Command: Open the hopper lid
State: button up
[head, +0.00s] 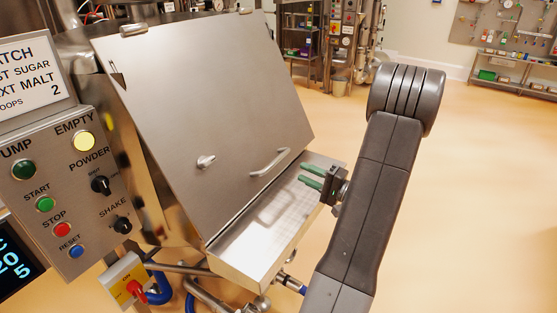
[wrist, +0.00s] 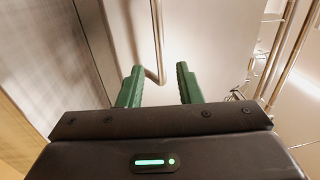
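The hopper lid (head: 215,110) is a large sloped steel panel lying shut on the hopper front in the head view. A bar handle (head: 270,163) is on its lower right part, and a small latch knob (head: 206,161) sits to the left of it. My gripper (head: 302,174), with green fingers, is just right of the handle and apart from it, over the steel ledge. In the wrist view my gripper (wrist: 160,68) is open and empty. The handle (wrist: 157,40) shows ahead, in line with the gap between the fingertips. The lid (wrist: 125,30) fills the left side there.
A steel ledge (head: 262,232) runs below the lid. A control panel (head: 75,190) with buttons and knobs stands at the left, above a red and yellow switch (head: 130,285). Pipes lie under the ledge. Open floor (head: 480,200) spreads to the right.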

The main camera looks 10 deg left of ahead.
aim_at(277, 158)
jog(key=x, duration=1)
jog(key=shift+a+p, duration=0.3)
grip_shut()
